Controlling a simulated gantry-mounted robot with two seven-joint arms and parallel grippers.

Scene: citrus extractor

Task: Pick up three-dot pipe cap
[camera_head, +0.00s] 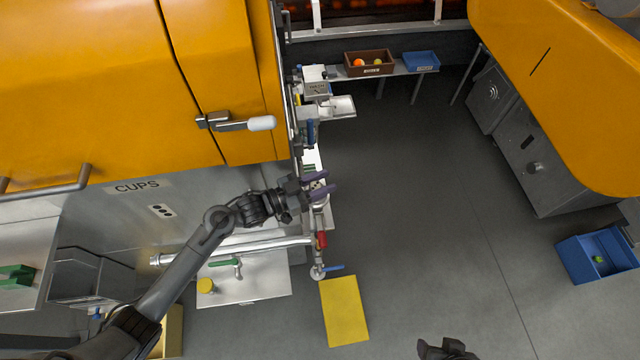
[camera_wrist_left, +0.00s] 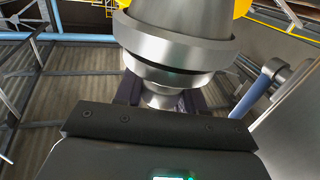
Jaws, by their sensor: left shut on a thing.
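My left gripper (camera_head: 328,184) reaches in from the left and is shut on a pale round cap (camera_head: 317,186) with small dark marks on top, too small to count. This appears to be the three-dot pipe cap. In the left wrist view, the stepped silver metal cap (camera_wrist_left: 172,52) sits between my dark fingers (camera_wrist_left: 165,98), its lower stem between them. Whether the cap is still seated on a pipe cannot be told. A dark part at the bottom edge of the head view seems to be my right gripper (camera_head: 445,350); its fingers are unclear.
A horizontal pipe (camera_head: 235,248) with a red-handled fitting (camera_head: 321,240) and a blue-handled valve (camera_head: 320,271) lies just below the gripper. The orange machine (camera_head: 90,80) stands at left. A yellow mat (camera_head: 344,311) is on the floor.

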